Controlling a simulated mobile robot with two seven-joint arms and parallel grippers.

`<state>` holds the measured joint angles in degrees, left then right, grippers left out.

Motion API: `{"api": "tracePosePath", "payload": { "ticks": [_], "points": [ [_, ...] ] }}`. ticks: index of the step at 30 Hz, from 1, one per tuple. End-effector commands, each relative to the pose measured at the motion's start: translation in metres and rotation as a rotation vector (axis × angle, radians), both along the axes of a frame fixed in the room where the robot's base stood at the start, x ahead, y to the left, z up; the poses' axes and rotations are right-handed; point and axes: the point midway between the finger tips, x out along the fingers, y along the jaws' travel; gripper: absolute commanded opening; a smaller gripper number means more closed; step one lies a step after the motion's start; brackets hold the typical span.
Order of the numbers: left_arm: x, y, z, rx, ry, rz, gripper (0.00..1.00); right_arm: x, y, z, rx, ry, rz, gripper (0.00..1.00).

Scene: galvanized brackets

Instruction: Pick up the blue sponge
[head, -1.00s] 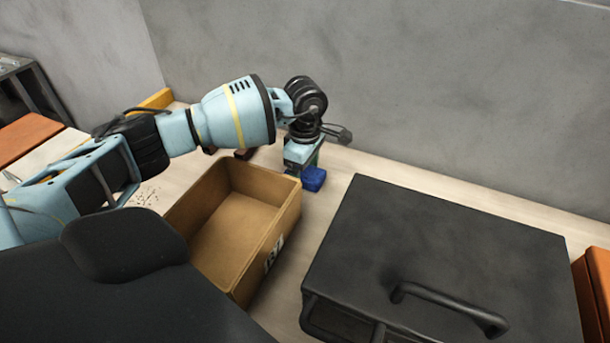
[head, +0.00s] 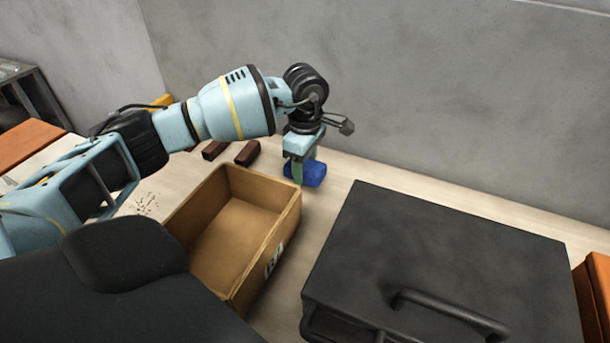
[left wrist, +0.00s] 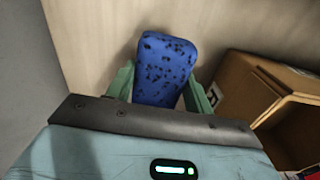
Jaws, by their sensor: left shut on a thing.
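The blue sponge (head: 313,173) is behind the open cardboard box, near the back wall. In the left wrist view the sponge (left wrist: 164,70) is blue with dark specks and sits between two green fingers. My left gripper (head: 303,170) points down and is shut on the sponge; it also shows in the left wrist view (left wrist: 158,85). The sponge's lower edge is close to the table, and I cannot tell for sure whether it touches. My right gripper is not in view.
The open cardboard box (head: 285,237) stands just in front of the sponge. A large black case with a handle (head: 440,255) fills the right front. Two dark brown blocks (head: 247,153) lie left of the gripper. The grey wall (head: 440,90) is close behind.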

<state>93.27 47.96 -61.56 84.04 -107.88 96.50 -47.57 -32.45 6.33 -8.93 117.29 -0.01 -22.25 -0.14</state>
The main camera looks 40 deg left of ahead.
Motion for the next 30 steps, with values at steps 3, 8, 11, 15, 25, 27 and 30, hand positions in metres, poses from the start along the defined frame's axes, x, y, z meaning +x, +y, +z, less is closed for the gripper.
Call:
{"api": "tracePosePath", "payload": {
  "ticks": [3, 8, 11, 15, 25, 27, 30],
  "points": [
    [0.001, 0.000, 0.025, -0.001, -0.003, 0.000, 0.30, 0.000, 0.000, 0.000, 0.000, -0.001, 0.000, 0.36],
    [0.000, 0.000, 0.048, 0.000, -0.002, 0.001, 0.30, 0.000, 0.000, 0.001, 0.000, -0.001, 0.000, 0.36],
    [0.000, 0.000, 0.057, -0.001, -0.001, 0.001, 0.30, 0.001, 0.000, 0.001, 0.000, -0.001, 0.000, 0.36],
    [0.000, 0.000, 0.062, 0.000, 0.001, 0.000, 0.30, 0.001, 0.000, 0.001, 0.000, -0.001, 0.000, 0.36],
    [0.000, 0.000, 0.062, 0.000, 0.000, 0.000, 0.36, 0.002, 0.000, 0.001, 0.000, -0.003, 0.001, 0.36],
    [0.000, 0.000, 0.062, 0.000, 0.000, 0.000, 0.34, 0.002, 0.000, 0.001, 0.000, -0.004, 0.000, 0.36],
    [0.000, 0.000, 0.070, -0.001, -0.001, 0.000, 0.34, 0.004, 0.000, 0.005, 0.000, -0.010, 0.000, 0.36]
  ]
}}
